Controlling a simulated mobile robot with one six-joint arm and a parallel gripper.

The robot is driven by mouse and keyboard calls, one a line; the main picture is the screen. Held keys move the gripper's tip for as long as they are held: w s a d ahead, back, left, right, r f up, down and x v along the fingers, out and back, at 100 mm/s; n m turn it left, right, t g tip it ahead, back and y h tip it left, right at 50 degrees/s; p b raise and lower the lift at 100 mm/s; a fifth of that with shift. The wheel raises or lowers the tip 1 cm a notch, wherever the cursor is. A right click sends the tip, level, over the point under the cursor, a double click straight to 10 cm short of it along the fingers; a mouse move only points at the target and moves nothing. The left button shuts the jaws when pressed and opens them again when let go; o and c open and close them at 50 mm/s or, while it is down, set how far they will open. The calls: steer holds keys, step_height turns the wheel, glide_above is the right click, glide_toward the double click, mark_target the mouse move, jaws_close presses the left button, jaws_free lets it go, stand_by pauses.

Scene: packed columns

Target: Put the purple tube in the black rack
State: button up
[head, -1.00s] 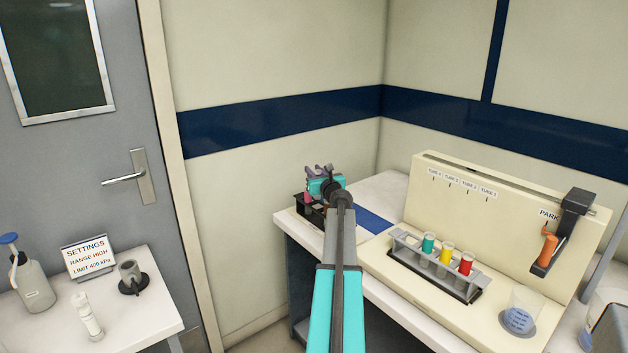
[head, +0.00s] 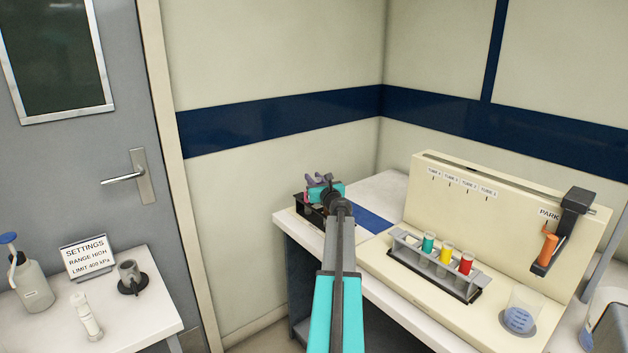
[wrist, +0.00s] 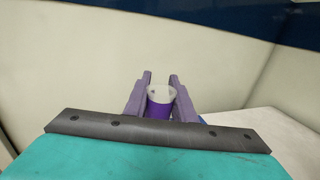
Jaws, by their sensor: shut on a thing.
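The purple tube (wrist: 159,104) stands between the two purple fingers of my gripper (wrist: 160,86) in the wrist view, with its pale open top facing up. My gripper is shut on it. In the head view my gripper (head: 316,179) is over the black rack (head: 303,207) at the far left end of the bench. My arm hides much of that rack, and the tube is hidden there. I cannot tell whether the tube's lower end is inside a hole of the rack.
A grey rack (head: 455,284) holds teal, yellow and red tubes at the right. A blue mat (head: 372,221) lies between the racks. A side table (head: 130,320) is at the left.

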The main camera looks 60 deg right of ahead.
steer(key=shift+f+b, duration=0.5)
steer(key=shift+f, duration=0.15)
steer(key=o, duration=1)
steer(key=shift+s+a+f, duration=0.1)
steer(key=shift+r+p, duration=0.65)
steer(key=shift+v, duration=1.2)
steer(key=shift+b+v, duration=0.5)
steer(key=shift+v, duration=4.15)
